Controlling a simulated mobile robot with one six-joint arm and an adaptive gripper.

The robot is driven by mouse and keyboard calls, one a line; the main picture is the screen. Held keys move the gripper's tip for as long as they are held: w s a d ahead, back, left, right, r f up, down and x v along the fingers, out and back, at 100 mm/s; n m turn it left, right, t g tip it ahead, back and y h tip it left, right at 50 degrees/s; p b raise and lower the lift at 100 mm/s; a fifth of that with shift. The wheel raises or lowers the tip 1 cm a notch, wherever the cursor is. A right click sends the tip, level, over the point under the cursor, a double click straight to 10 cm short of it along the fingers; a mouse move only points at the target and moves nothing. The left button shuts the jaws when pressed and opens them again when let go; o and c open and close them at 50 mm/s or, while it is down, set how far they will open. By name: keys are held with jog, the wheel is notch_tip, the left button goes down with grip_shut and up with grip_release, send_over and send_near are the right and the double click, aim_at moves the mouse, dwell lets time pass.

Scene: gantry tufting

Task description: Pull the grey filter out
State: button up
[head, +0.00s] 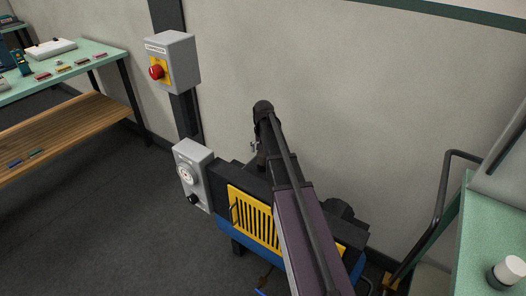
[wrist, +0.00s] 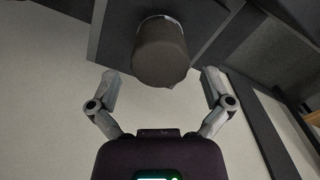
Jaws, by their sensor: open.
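A dark grey-brown round cylinder (wrist: 160,55), which looks like the grey filter, projects from the underside or face of a dark housing (wrist: 110,30) in the wrist view. A pale ring shows where it meets the housing. My gripper (wrist: 158,84) is open, with one finger on each side of the cylinder and visible gaps between them. I cannot tell how deep the cylinder sits between the fingers. In the head view my gripper (head: 255,148) is mostly hidden by my own arm, above the blue and black machine (head: 222,173). The cylinder is hidden there.
The machine has a yellow slatted grille (head: 250,212) and a grey dial box (head: 191,175). A red stop button box (head: 172,62) hangs on the post. A green workbench (head: 95,52) stands left; a green-topped cart (head: 465,240) stands right. The floor at left is clear.

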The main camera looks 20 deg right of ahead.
aim_at(263, 156)
jog(key=shift+f+b, duration=1.3)
jog(key=shift+f, duration=0.3)
jog(key=c, duration=1.1)
jog(key=shift+n, duration=1.6)
jog(key=shift+a+n, duration=0.1)
jog(key=shift+n, duration=1.5)
